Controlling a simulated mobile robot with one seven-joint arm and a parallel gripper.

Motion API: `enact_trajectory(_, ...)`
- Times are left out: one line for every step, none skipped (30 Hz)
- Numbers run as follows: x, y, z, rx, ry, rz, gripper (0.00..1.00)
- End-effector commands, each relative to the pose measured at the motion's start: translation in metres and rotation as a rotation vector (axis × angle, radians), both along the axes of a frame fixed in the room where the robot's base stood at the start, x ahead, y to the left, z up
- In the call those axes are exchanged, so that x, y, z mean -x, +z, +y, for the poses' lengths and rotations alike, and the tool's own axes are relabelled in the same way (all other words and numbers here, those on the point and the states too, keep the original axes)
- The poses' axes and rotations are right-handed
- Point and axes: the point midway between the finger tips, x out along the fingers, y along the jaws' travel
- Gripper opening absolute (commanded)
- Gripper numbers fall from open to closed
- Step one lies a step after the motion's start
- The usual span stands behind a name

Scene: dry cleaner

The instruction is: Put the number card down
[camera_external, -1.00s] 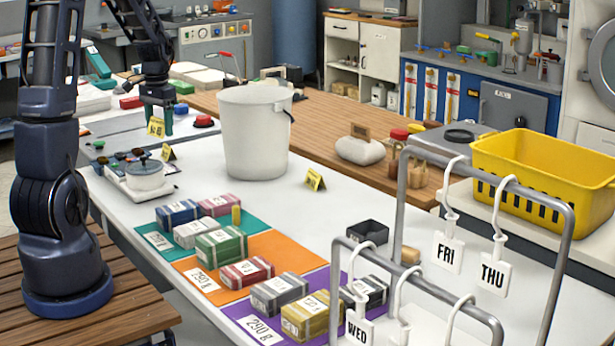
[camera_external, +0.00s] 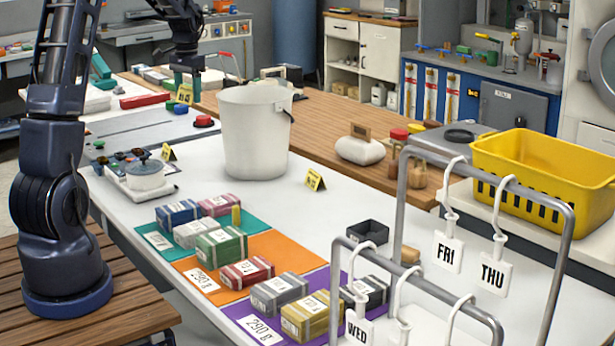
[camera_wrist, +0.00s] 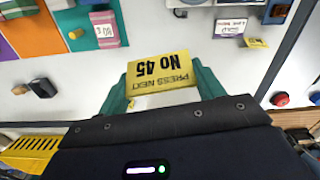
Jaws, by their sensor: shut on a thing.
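The yellow number card (camera_wrist: 160,72), reading "PRESS NEXT No 45", is between the green fingers of my gripper (camera_wrist: 162,88) in the wrist view. My gripper is shut on it. In the external view my gripper (camera_external: 187,83) is at the far side of the white counter, left of and beyond the white bucket, with the small yellow card (camera_external: 184,94) at its fingertips. The card appears raised above the counter; its exact height is hard to tell. Two other yellow cards stand on the counter, one left of the bucket (camera_external: 168,153) and one right of it (camera_external: 315,180).
The white bucket (camera_external: 254,135) stands mid-counter. Wrapped bundles (camera_external: 221,243) cover coloured mats at the front. Metal hanger rails (camera_external: 401,200) with day tags stand at the right.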

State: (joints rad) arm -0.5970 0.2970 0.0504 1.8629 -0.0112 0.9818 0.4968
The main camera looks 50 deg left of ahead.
Motion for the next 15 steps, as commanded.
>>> enact_trajectory(-0.018, -0.001, 0.004, 0.000, -0.011, 0.001, 0.46)
enact_trajectory(-0.028, 0.000, 0.007, -0.001, -0.016, 0.000, 0.46)
enact_trajectory(-0.041, 0.001, 0.010, 0.000, -0.023, 0.001, 0.46)
enact_trajectory(-0.051, 0.001, 0.013, -0.001, -0.028, 0.000, 0.46)
enact_trajectory(-0.060, 0.001, 0.015, -0.001, -0.033, 0.000, 0.46)
enact_trajectory(-0.073, 0.002, 0.017, -0.001, -0.041, 0.000, 0.46)
enact_trajectory(-0.083, 0.001, 0.019, 0.000, -0.046, 0.001, 0.46)
enact_trajectory(-0.092, 0.002, 0.020, -0.001, -0.051, 0.000, 0.46)
enact_trajectory(-0.105, 0.001, 0.023, -0.001, -0.058, 0.000, 0.46)
enact_trajectory(-0.114, 0.001, 0.024, -0.001, -0.063, 0.000, 0.46)
enact_trajectory(-0.123, 0.000, 0.025, -0.001, -0.068, 0.001, 0.46)
enact_trajectory(-0.136, 0.000, 0.026, -0.001, -0.075, 0.000, 0.46)
enact_trajectory(-0.145, -0.001, 0.027, 0.000, -0.081, 0.000, 0.46)
enact_trajectory(-0.154, -0.001, 0.028, 0.000, -0.086, 0.000, 0.46)
enact_trajectory(-0.166, -0.002, 0.029, 0.000, -0.093, -0.001, 0.46)
